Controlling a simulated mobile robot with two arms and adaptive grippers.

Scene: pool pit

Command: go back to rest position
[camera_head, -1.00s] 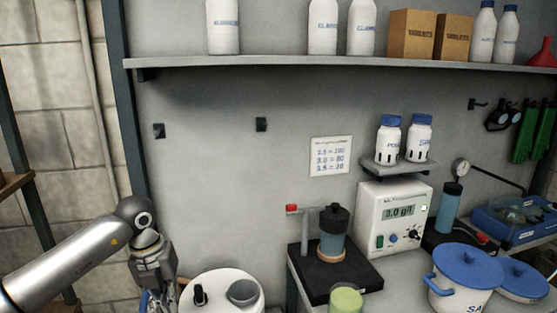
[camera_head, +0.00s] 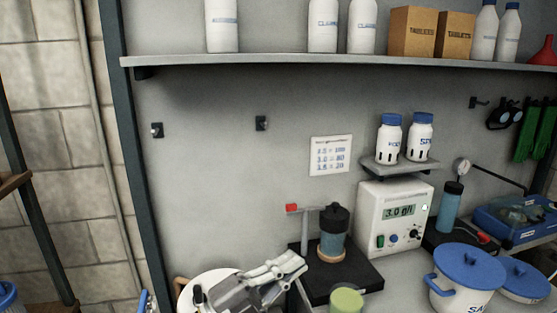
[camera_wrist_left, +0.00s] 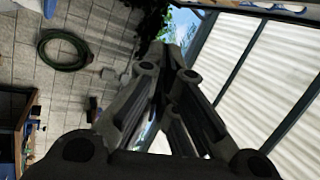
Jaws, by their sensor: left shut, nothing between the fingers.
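In the left wrist view the closed fingers (camera_wrist_left: 166,60) point toward a paved area and a pale panelled wall. My left arm's links are mostly below the picture. My right gripper does not show in either view.
A black stand with a blue-grey cylinder (camera_head: 333,235) and a white meter (camera_head: 392,225) stand close right of the gripper. A white pot with blue lid (camera_head: 467,275) is further right. A shelf (camera_head: 340,62) spans above. A coiled green hose (camera_wrist_left: 64,50) lies on the paving.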

